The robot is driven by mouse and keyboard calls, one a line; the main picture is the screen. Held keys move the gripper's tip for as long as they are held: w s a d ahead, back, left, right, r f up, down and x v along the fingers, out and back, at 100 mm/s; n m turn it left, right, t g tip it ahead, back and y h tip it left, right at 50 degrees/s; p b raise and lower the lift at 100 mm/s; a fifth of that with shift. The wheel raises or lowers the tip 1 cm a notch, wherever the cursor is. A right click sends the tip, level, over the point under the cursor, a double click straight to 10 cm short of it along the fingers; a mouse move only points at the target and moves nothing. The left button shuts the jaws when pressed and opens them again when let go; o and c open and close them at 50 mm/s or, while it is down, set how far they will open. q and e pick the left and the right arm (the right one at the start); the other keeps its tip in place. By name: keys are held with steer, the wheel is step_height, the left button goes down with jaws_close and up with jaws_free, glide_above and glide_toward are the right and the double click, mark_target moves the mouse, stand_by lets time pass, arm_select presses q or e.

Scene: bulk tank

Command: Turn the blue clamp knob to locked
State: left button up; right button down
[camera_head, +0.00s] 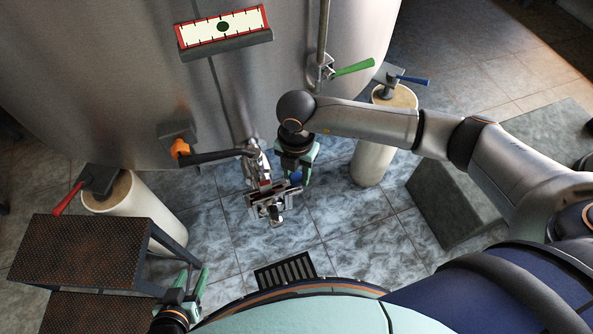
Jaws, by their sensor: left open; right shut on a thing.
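The blue clamp knob (295,176) shows as a small blue patch on the metal clamp fitting (265,205) below the tank outlet. My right gripper (297,172) comes down from above and is shut on the knob, with its green fingers at either side. The gripper and wrist hide much of the knob, so I cannot tell its turn angle. My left gripper (192,288) is open and empty at the lower left, well apart from the clamp.
The steel tank (100,70) fills the upper left. A green-handled valve (352,69) is above right. A step stand (85,250) stands left; a floor grate (285,271) lies below the clamp.

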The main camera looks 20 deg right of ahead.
mark_target(297, 176)
stand_by(0.3)
steer(key=c, duration=0.9)
jaws_free()
arm_select(q)
steer(key=shift+w+d+r, duration=0.15)
steer(key=shift+w+r, duration=0.05)
steer(key=shift+r, duration=0.1)
arm_select(e)
steer(key=o, duration=0.4)
steer(key=shift+o, duration=0.2)
arm_select(q)
steer(key=shift+s+a, duration=0.1)
steer(key=shift+a, duration=0.15)
arm_select(e)
step_height(297, 176, up, 13)
steer(key=shift+f, duration=0.2)
